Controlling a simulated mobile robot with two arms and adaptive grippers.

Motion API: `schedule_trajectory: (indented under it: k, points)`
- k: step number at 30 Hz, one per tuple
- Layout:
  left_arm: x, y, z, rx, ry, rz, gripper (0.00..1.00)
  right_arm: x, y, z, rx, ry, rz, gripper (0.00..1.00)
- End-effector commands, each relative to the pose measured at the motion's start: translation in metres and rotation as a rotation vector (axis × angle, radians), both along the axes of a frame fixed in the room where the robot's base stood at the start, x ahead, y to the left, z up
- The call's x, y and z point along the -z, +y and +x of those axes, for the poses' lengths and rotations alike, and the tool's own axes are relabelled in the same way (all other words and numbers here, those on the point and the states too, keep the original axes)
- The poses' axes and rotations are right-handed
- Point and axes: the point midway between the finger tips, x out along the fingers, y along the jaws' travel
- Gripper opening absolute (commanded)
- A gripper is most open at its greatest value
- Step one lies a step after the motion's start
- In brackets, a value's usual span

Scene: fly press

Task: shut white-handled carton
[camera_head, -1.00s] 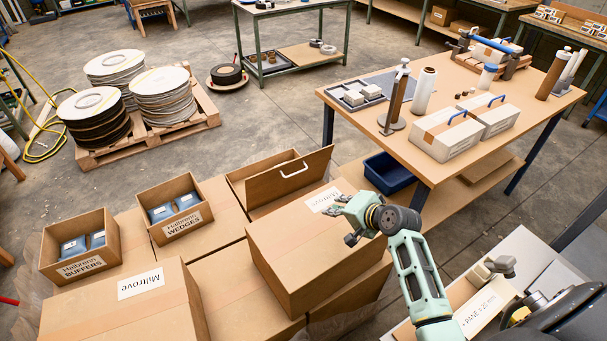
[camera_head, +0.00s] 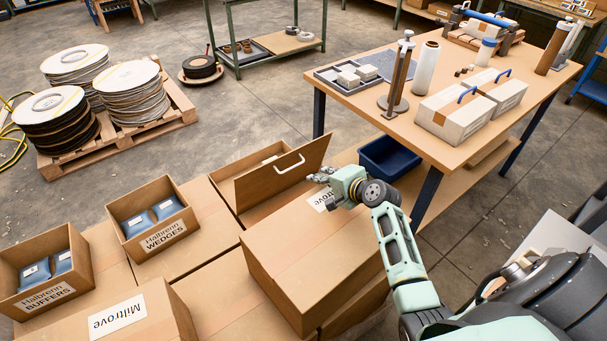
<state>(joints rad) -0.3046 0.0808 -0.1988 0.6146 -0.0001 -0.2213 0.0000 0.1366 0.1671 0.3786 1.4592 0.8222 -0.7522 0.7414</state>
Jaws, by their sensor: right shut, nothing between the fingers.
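The white-handled carton (camera_head: 232,192) is a brown box behind the large closed carton. Its lid (camera_head: 283,174) stands raised and tilted, with a white handle (camera_head: 290,164) on its face, so the carton is open. Part of its inside shows behind the lid. My right gripper (camera_head: 318,174) is shut and empty, close to the right end of the lid, above the labelled closed carton (camera_head: 305,252). Whether its fingers touch the lid I cannot tell. My left gripper is not in view.
Open boxes marked WEDGES (camera_head: 152,219) and BUFFERS (camera_head: 44,272) stand to the left. Another closed carton (camera_head: 135,316) is in front. A workbench (camera_head: 440,150) with tools and a blue bin (camera_head: 388,160) stand to the right.

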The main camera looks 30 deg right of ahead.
Motion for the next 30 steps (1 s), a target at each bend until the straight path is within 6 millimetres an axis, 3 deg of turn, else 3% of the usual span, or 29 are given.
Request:
schedule_trajectory:
  k: [21, 30]
  points:
    - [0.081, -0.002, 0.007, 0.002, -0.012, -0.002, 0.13, 0.043, 0.01, 0.073, 0.0, -0.001, -0.001, 0.0]
    - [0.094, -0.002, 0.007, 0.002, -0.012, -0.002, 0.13, 0.046, 0.012, 0.086, 0.0, 0.001, -0.001, 0.0]
